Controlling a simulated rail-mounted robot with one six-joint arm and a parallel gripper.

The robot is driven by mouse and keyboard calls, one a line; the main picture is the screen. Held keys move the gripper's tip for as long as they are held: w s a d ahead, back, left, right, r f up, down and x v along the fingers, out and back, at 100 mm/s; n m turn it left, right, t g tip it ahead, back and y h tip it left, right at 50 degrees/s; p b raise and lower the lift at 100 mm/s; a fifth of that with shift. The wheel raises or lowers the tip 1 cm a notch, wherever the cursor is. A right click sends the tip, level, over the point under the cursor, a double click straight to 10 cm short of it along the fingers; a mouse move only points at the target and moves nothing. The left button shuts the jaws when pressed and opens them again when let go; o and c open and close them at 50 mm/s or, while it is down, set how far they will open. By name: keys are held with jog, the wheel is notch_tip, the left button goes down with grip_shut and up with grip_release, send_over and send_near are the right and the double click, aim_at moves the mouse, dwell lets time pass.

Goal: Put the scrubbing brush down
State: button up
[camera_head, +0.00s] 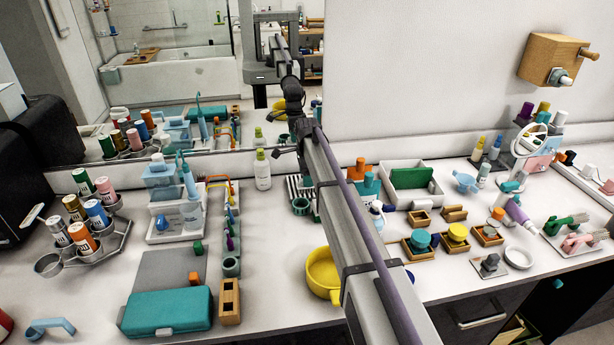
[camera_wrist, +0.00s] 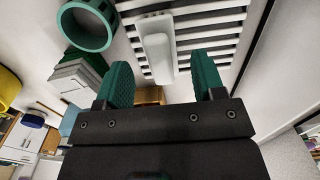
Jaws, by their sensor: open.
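My gripper (camera_wrist: 165,74) is open in the wrist view, its two green fingers apart. A pale, rounded white-grey piece (camera_wrist: 157,57), which looks like the scrubbing brush, lies over a white slatted rack (camera_wrist: 220,20). It is just beyond the fingertips, between them in the picture, with gaps on both sides. Whether its underside rests fully on the slats is hidden. In the head view the striped rack (camera_head: 294,184) shows partly behind my arm. I cannot make out the brush or my fingers there.
A teal cup (camera_wrist: 87,25) stands close beside the rack, also seen in the head view (camera_head: 301,206). A yellow bowl (camera_head: 322,272) is nearer the front. Small wooden boxes and jars crowd the right counter.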

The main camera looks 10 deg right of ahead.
notch_tip(320, 180, up, 10)
jog(key=p, duration=0.8)
jog(key=s+n, duration=1.8)
jog(key=s, duration=2)
jog(key=shift+s+d+f, duration=0.25)
jog(key=shift+s, duration=0.15)
